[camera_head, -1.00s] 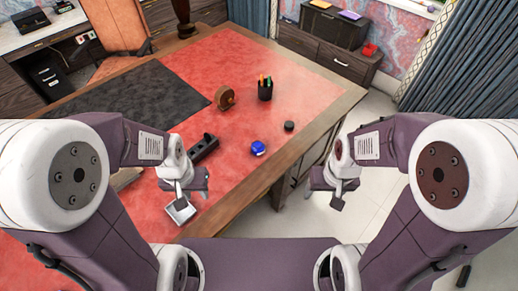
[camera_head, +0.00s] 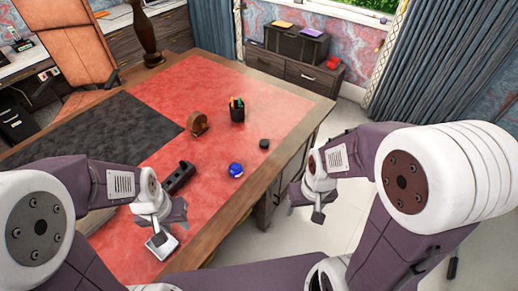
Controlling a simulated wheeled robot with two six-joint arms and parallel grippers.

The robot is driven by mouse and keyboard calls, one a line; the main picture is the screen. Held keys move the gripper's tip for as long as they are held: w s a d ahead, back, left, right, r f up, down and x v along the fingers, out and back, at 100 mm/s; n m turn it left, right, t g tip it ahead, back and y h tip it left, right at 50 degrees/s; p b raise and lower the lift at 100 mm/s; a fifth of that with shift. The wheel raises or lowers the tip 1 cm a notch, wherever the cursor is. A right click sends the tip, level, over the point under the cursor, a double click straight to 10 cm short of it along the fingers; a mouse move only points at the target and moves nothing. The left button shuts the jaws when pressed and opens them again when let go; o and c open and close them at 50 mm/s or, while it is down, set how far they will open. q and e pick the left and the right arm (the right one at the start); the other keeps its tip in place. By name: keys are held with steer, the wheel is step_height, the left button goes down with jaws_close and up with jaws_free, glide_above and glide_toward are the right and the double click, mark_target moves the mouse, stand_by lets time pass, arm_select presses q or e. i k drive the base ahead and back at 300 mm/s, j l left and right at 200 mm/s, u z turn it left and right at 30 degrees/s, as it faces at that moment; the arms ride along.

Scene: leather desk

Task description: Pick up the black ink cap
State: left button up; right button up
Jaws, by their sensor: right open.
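The black ink cap (camera_head: 264,144) is a small, dark, round piece lying on the red leather near the desk's right edge. A blue ink bottle (camera_head: 236,170) with a little white on it stands nearer to me, left of the cap. My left gripper (camera_head: 172,218) is over the desk's near part, left of and nearer than the cap, apart from it. Its jaws are too small and overlapped to judge. My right gripper (camera_head: 305,203) is open and empty, beyond the desk's right edge, right of and nearer than the cap.
A pen cup (camera_head: 237,110) and a round wooden item (camera_head: 197,123) stand behind the cap. A black holder (camera_head: 178,177) and a small pale tray (camera_head: 162,246) lie near my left gripper. The leather around the cap is clear.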

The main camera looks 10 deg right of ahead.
mark_target(264, 144)
steer(key=i+l+u, duration=0.3)
steer(key=l+u, duration=0.2)
steer(key=i+l+u, duration=0.15)
steer(key=l+u, duration=0.35)
steer(key=i+l+u, duration=0.1)
steer(key=l+u, duration=0.35)
steer(key=l, duration=0.2)
steer(key=l+u, duration=0.5)
steer(key=k+l, duration=0.05)
steer(key=l, duration=0.05)
